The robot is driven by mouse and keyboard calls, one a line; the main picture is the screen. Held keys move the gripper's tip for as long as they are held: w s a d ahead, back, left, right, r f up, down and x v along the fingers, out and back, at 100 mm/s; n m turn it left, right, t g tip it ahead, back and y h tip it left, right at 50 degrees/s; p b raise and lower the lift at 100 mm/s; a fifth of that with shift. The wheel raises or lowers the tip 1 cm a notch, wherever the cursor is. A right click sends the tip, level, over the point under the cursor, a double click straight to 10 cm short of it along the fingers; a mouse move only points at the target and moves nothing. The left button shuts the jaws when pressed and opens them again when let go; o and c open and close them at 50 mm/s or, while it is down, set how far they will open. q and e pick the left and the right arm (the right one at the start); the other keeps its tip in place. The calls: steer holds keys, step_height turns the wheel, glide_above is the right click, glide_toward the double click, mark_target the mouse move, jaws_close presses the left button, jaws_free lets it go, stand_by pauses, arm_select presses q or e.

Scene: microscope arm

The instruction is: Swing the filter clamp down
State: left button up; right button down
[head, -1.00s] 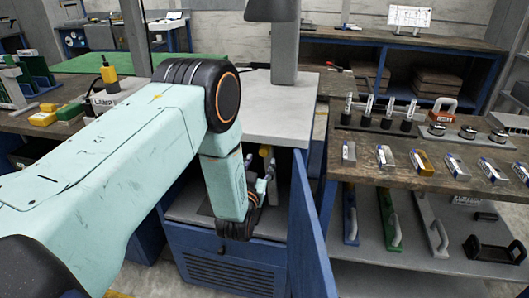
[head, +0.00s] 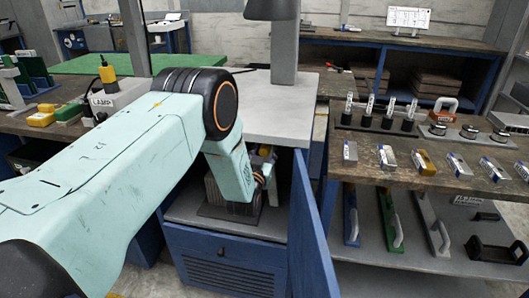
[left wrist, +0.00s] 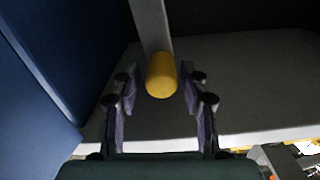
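The filter clamp shows in the left wrist view as a grey lever (left wrist: 151,28) with a rounded yellow end (left wrist: 161,75). A bit of yellow (head: 266,151) also shows inside the open cabinet in the head view, partly behind my left wrist. My left gripper (left wrist: 160,92) is open, its two purple-padded fingers on either side of the yellow end, with gaps visible on both sides. In the head view my left forearm hides most of the clamp and the fingers. My right gripper is not in view.
The blue cabinet door (head: 314,235) stands open right of my wrist. The grey cabinet top (head: 285,115) is above the opening. A wooden bench (head: 445,155) at right holds several small parts. A lamp box (head: 118,96) stands at left.

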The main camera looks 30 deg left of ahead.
arm_select(q)
steer(key=shift+a, duration=0.15)
steer(key=c, duration=0.4)
jaws_close()
